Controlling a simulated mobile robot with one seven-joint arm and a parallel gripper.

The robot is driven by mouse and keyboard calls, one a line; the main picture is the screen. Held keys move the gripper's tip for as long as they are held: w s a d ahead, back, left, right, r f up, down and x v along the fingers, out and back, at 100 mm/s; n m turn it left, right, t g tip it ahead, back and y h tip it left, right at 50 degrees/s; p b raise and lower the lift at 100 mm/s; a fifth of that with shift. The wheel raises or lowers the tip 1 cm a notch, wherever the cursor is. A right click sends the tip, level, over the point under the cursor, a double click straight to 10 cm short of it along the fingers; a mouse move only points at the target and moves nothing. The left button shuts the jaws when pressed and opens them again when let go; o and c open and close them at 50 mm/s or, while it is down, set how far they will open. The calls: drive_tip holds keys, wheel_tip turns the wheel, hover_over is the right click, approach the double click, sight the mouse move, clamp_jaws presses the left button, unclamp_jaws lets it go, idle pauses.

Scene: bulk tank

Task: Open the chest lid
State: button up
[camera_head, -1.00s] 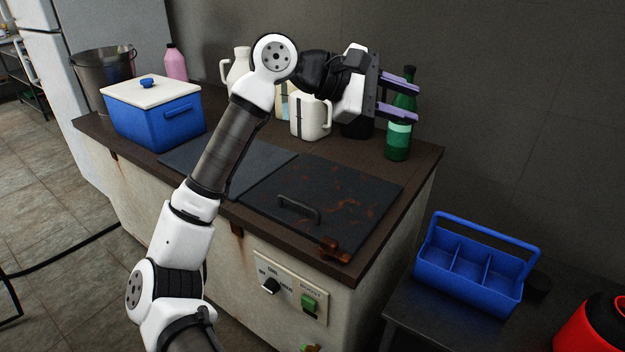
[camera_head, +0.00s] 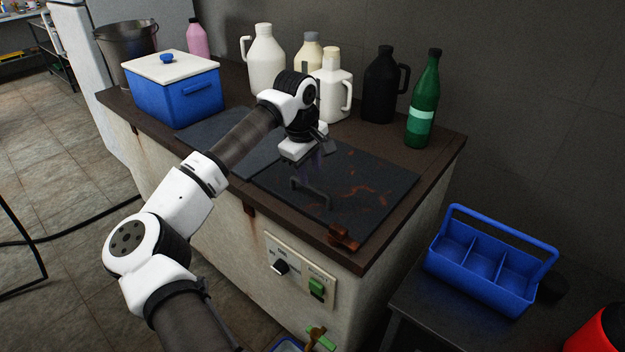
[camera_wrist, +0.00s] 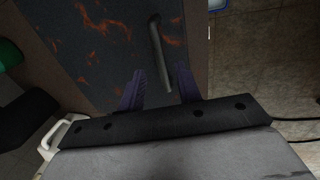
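The chest is a pale cabinet (camera_head: 225,205) with a brown top rim. Its dark, rust-streaked lid (camera_head: 365,187) lies flat and shut on the right half of the top. A bar handle (camera_head: 311,193) is on the lid near its front edge. The handle also shows in the wrist view (camera_wrist: 160,55). My gripper (camera_head: 313,168) points down over the lid, close behind the handle. In the wrist view its purple fingers (camera_wrist: 160,90) are apart, with the handle's end ahead of the gap between them. I cannot tell whether they touch it.
A blue cooler (camera_head: 178,98), several jugs including a white one (camera_head: 266,60), a black jug (camera_head: 380,88) and a green bottle (camera_head: 422,103) stand along the top's back and left. A rusty latch (camera_head: 343,238) sits at the front right corner. A blue caddy (camera_head: 480,265) stands right.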

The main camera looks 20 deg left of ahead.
sight(314, 187)
drive_tip(key=shift+w+d+f, duration=0.1)
drive_tip(key=shift+w+f, duration=0.15)
drive_tip(key=shift+f, duration=0.9)
drive_tip(key=shift+w+d+f, duration=0.1)
drive_tip(key=shift+w+f, duration=0.1)
drive_tip(key=shift+f, duration=0.95)
clamp_jaws()
